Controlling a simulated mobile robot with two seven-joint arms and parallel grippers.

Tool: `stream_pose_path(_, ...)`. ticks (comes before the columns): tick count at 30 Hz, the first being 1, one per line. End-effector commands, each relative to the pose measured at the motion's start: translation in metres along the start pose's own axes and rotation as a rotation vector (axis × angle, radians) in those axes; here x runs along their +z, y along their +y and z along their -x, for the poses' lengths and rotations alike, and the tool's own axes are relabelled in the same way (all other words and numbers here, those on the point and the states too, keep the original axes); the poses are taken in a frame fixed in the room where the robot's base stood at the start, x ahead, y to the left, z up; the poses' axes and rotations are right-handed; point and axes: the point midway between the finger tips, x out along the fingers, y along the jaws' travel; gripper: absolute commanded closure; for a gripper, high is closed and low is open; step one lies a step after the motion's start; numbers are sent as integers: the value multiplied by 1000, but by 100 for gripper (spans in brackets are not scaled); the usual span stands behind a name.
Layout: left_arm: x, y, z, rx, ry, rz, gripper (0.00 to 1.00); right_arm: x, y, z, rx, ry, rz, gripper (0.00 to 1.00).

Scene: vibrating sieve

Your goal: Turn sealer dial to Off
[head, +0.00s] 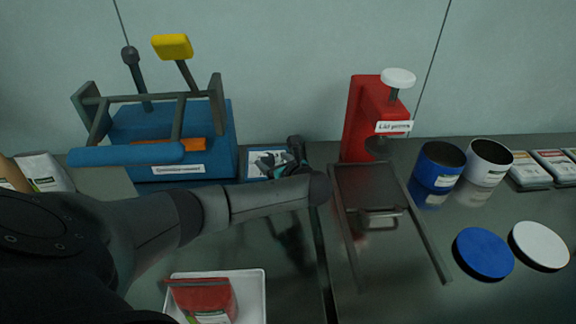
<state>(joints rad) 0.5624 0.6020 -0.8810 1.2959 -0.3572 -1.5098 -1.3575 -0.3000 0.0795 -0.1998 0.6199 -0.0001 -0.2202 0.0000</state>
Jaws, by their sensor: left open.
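A blue machine (190,125) with a dark frame, an orange strip and a white label stands at the back left; the label is too small to read surely, and it may be the sealer. I cannot make out a dial on it. My left gripper (295,152) is open, to the right of the blue machine and apart from it, beside a small picture card (266,164). Its fingertips are small and dark, and the wrist hides part of them. My right gripper is not in view.
A red press (362,118) labelled as a lid press stands right of my gripper, its dark tray (365,185) in front. Blue (438,166) and white (488,162) cans, two lids and packs are further right. A white tray (257,290) with a red pouch lies in front.

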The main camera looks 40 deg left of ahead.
Motion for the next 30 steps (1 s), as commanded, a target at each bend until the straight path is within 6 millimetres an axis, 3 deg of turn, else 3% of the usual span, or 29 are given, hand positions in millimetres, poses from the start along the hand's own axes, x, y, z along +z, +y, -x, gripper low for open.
stream_pose_path(6, 1, 0, 55, -4, 3, -1, 22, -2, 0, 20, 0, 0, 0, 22)
stream_pose_path(12, 0, 0, 90, -2, 2, 0, 22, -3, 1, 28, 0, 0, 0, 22)
stream_pose_path(18, 0, 0, 104, 1, 2, -1, 22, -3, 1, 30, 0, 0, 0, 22)
stream_pose_path(30, -1, 0, 105, 1, 1, -1, 22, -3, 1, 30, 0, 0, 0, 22)
